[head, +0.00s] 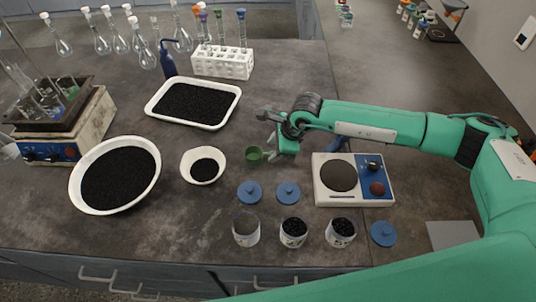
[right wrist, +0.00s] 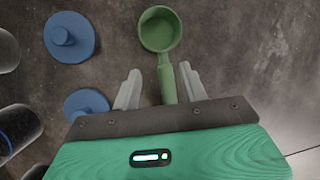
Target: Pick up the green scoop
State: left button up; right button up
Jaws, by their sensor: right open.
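The green scoop (head: 255,154) lies on the grey bench top, just right of the small white bowl. In the right wrist view its round cup (right wrist: 160,29) is beyond the fingertips and its handle (right wrist: 168,80) runs back between the two fingers. My right gripper (head: 271,130) is above the scoop's handle end in the head view; it also shows in the right wrist view (right wrist: 160,82), open, with a finger on each side of the handle and a gap to each. Whether the handle is at finger height I cannot tell. My left gripper is not in view.
A small white bowl (head: 188,170) of black grains stands left of the scoop. A white tray (head: 152,112) is behind it. Blue lids (head: 288,193) and several jars (head: 293,233) stand in front. A hotplate (head: 324,192) is at the right, under my right arm.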

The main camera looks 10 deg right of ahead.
aim_at(269, 153)
jog(key=x, duration=0.1)
jog(key=p+x, duration=0.1)
jog(key=x, duration=0.1)
jog(key=shift+w+f, duration=0.25)
jog(key=shift+w, duration=0.1)
jog(key=shift+f, duration=0.4)
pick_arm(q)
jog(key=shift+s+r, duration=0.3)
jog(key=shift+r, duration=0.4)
pick_arm(e)
grip_shut()
jog(key=shift+w+r, duration=0.1)
jog(key=shift+r, duration=0.05)
